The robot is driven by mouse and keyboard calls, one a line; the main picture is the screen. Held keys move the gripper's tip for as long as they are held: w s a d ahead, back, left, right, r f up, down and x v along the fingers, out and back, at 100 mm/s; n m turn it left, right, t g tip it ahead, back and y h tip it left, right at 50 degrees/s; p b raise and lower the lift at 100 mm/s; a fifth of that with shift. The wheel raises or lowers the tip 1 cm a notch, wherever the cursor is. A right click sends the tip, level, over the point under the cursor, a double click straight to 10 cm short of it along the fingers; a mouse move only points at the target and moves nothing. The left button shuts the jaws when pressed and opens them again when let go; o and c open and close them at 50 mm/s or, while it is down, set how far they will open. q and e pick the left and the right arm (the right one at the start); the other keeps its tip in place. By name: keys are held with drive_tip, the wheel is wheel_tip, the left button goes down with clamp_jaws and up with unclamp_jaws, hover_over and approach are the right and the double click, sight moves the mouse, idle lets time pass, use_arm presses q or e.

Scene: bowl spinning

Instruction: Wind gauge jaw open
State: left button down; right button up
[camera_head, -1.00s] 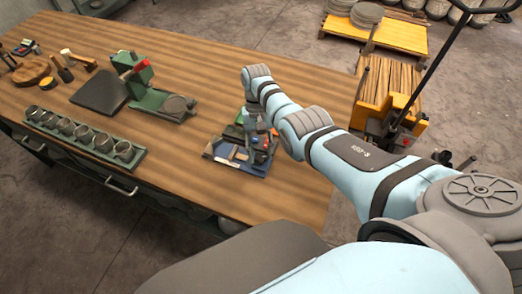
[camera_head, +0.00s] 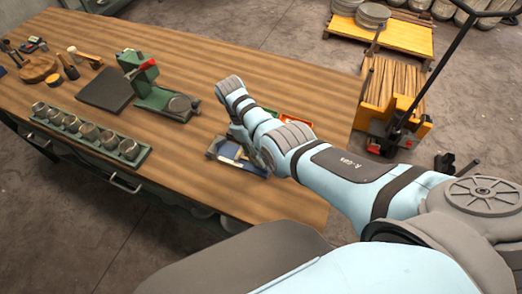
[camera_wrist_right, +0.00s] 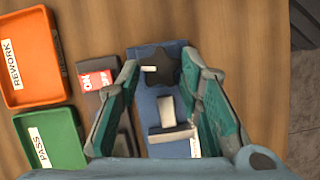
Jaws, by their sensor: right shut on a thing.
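The blue gauge (camera_wrist_right: 152,104) lies on the table under my right gripper, with a black star-shaped knob (camera_wrist_right: 172,68) at its far end and pale grey blocks (camera_wrist_right: 168,112) nearer me. My right gripper (camera_wrist_right: 162,62) reaches down over the gauge, its two green-padded fingers on either side of the knob. It is shut on the knob; the exact contact is hard to see. In the head view the gauge (camera_head: 226,150) shows partly behind my right gripper (camera_head: 248,152), and the knob is hidden. My left gripper is out of view.
An orange REWORK tray (camera_wrist_right: 32,60) and a green PASS tray (camera_wrist_right: 50,142) sit left of the gauge in the wrist view. A dark box with a red label (camera_wrist_right: 97,78) lies between. A green fixture (camera_head: 160,98) and a rack of round cups (camera_head: 90,135) stand farther left.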

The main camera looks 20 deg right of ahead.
drive_tip(key=shift+n+t+h, duration=0.3)
drive_tip(key=shift+n, duration=0.6)
drive_tip(key=o, duration=1.2)
drive_tip(key=shift+c, duration=0.2)
drive_tip(key=shift+a+r, duration=0.1)
drive_tip(key=v, duration=0.7)
drive_tip(key=shift+r, duration=0.15)
